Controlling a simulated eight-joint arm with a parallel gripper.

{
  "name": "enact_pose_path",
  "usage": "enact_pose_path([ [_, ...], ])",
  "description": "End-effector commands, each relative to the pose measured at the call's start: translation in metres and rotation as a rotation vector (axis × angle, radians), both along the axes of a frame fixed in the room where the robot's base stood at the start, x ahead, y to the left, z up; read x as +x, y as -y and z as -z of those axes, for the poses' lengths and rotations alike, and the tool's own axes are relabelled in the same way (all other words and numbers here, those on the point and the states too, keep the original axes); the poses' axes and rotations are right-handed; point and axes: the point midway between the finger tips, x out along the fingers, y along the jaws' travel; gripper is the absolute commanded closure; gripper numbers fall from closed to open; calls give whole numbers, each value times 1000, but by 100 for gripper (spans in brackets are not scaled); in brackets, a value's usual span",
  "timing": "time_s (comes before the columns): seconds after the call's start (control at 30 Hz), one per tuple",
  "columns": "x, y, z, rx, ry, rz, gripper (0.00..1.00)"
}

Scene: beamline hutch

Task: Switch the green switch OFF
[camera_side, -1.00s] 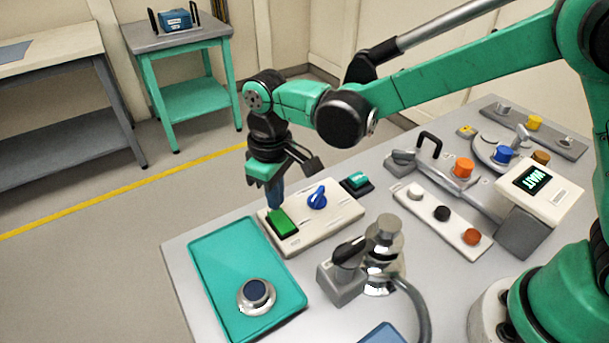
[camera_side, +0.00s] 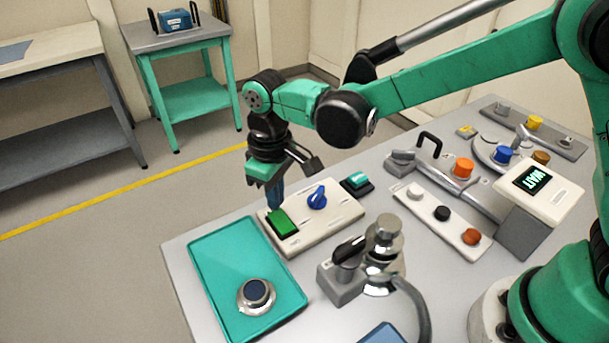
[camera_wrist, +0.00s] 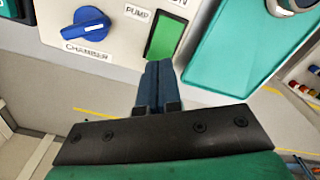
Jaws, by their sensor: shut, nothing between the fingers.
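The green switch (camera_side: 282,222) is a rocker in a dark frame at the left end of a cream panel (camera_side: 336,226). In the wrist view the green switch (camera_wrist: 165,38) sits beside a label reading PUMP, with a partly cut-off label ending in "ON" above it. My gripper (camera_side: 275,205) points down at the switch's far end, its blue fingers together and empty. In the wrist view the fingertips (camera_wrist: 158,66) are at the switch's near edge. I cannot tell whether they touch it.
A grey valve block (camera_side: 342,283) and metal fitting stand in front.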

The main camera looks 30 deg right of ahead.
Motion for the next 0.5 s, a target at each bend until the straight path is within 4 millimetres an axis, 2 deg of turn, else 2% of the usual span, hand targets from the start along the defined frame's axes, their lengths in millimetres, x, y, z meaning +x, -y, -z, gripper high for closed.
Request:
enact_pose_path([
  [0.5,0,0,7,0,0,0,100],
])
